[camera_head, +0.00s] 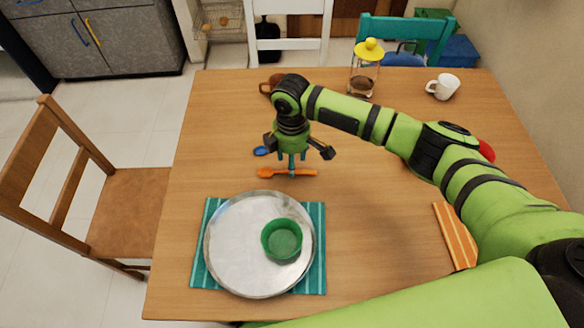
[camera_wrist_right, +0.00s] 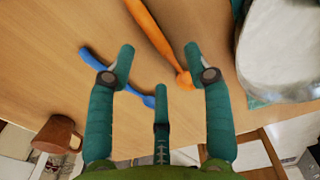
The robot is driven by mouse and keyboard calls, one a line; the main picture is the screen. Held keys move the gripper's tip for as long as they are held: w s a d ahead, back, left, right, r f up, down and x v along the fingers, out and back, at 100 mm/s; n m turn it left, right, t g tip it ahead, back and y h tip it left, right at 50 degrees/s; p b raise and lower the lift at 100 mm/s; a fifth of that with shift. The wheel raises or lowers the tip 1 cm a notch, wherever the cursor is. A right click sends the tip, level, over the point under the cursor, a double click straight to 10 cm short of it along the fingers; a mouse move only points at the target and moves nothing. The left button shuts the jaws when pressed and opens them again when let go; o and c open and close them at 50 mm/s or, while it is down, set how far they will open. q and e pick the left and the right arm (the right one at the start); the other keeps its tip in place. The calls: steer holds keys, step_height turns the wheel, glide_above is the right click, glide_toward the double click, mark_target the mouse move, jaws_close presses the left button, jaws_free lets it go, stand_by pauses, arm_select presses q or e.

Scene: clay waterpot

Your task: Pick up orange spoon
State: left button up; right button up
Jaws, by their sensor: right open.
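The orange spoon (camera_head: 303,173) lies flat on the wooden table, just above the metal plate in the head view. My right gripper (camera_head: 292,160) points down close above it, with its fingers open. In the wrist view the orange spoon (camera_wrist_right: 154,36) runs from the top edge toward the right fingertip of my right gripper (camera_wrist_right: 160,65), with one end beside that fingertip. The fingers look apart and hold nothing. Whether a finger touches the spoon I cannot tell. My left gripper is not in view.
A blue spoon (camera_head: 261,151) lies beside the orange one, partly hidden by my gripper. A metal plate (camera_head: 232,250) with a green bowl (camera_head: 282,240) sits on a teal mat (camera_head: 317,220). A brown mug (camera_wrist_right: 57,134), a yellow-lidded jar (camera_head: 364,72) and white mug (camera_head: 443,86) stand farther back.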

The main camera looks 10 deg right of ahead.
mark_target(287, 173)
step_height(287, 173, down, 4)
steer(key=shift+r, duration=0.15)
steer(key=c, duration=1)
steer(key=shift+r, duration=0.1)
